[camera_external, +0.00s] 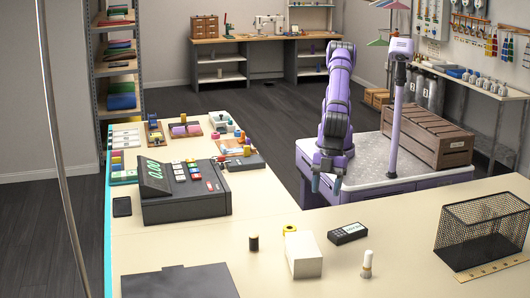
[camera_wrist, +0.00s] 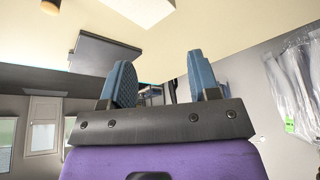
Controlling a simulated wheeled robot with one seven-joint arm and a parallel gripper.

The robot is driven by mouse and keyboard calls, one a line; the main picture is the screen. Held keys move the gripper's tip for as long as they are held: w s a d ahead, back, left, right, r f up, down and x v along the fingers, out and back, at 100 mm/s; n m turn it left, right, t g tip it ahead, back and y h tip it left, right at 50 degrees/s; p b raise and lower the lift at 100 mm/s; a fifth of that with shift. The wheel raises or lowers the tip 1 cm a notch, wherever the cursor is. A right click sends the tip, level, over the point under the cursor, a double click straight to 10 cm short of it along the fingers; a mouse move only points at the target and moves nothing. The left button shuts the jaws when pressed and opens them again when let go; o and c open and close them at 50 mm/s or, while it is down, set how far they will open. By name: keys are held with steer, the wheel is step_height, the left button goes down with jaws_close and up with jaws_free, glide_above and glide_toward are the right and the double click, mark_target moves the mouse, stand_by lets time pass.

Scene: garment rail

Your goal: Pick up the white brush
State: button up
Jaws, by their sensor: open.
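The white brush (camera_external: 367,261) looks like a small white upright piece with a tan lower part. It stands on the cream counter (camera_external: 400,205), right of a white box (camera_external: 304,258). My gripper (camera_external: 327,185) points down at the counter's far edge, well behind the brush and apart from it. In the wrist view its two blue fingers (camera_wrist: 160,85) are spread with nothing between them. A small tan round piece (camera_wrist: 49,6) shows at the top left there; I cannot tell whether it is part of the brush.
A black calculator-like device (camera_external: 348,234), a yellow tape roll (camera_external: 290,231) and a dark spool (camera_external: 254,243) lie near the white box. A black mesh basket (camera_external: 485,232) stands at the right. A cash register (camera_external: 182,190) and a dark flat panel (camera_external: 180,283) are at the left.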

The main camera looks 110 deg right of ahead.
steer(key=n, duration=0.2)
glide_toward(367, 266)
steer(key=shift+x, duration=4.3)
steer(key=c, duration=1)
